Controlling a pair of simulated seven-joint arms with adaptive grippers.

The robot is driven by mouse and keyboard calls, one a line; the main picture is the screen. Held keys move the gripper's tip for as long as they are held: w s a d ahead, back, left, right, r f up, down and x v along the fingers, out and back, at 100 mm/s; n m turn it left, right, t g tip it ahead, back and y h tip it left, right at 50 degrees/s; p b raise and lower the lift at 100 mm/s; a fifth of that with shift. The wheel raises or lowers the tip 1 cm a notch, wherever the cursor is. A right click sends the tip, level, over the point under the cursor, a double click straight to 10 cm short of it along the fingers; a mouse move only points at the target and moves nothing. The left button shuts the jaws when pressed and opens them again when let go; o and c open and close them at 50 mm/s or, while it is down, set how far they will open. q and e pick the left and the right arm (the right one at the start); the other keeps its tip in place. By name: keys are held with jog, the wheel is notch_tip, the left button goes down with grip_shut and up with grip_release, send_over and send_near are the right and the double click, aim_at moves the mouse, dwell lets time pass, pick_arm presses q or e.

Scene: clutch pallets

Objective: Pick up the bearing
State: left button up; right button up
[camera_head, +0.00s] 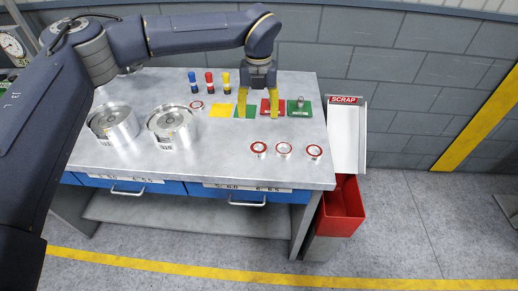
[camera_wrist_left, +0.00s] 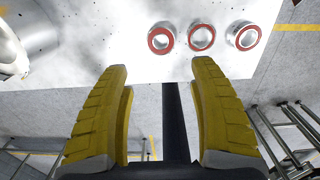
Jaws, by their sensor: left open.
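Three ring-shaped bearings with red seals stand in a row near the table's front right: a left one (camera_head: 259,148), a middle one (camera_head: 284,149) and a right one (camera_head: 314,152). They also show at the top of the left wrist view, left (camera_wrist_left: 161,38), middle (camera_wrist_left: 201,37) and right (camera_wrist_left: 243,35). Another red-rimmed ring (camera_head: 197,105) lies farther back. My left gripper (camera_head: 258,112) has yellow fingers spread apart, above the coloured pads and behind the row. Nothing is between its fingers (camera_wrist_left: 163,68) in the left wrist view. My right gripper is not in view.
The metal table (camera_head: 225,165) holds two large silver housings (camera_head: 114,124) (camera_head: 172,126) at left, and blue, red and yellow bottles (camera_head: 209,82) at the back. A small grey part sits on the right green pad (camera_head: 303,112). A white scrap chute (camera_head: 345,140) and red bin (camera_head: 343,208) stand at right.

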pick_arm(q)
send_over(259, 147)
jog(key=s, duration=0.1)
notch_tip(259, 147, down, 10)
jog(key=shift+s+a+f, duration=0.1)
jog(key=shift+s+f, duration=0.15)
jog(key=shift+f, duration=2.4)
jog(key=shift+c, duration=0.3)
jog(key=c, duration=1.1)
